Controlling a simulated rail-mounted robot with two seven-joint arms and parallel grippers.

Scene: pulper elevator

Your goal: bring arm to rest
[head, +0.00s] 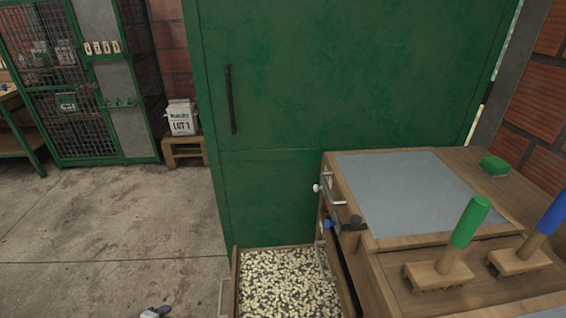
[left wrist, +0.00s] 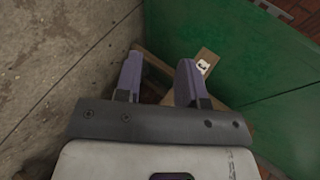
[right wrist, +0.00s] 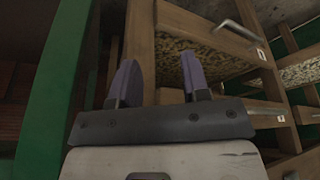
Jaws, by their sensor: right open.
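My left gripper (left wrist: 158,78) shows in the left wrist view with its two purple fingers apart and nothing between them. Beyond the fingers are a wooden piece with a white label (left wrist: 203,67), the concrete floor and a green panel. My right gripper (right wrist: 158,82) shows in the right wrist view with its fingers apart and empty. It faces wooden drawers with metal handles, one drawer (right wrist: 190,25) having a speckled surface. In the head view a small dark piece shows at the bottom edge, too cut off to identify surely.
A tall green cabinet (head: 340,80) stands in the middle. An open drawer of pale beans (head: 290,285) juts out beside the wooden bench (head: 505,215). On the bench are a green-handled brush (head: 465,230), a blue-handled brush (head: 540,235) and a green block (head: 495,165). Floor at left is clear.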

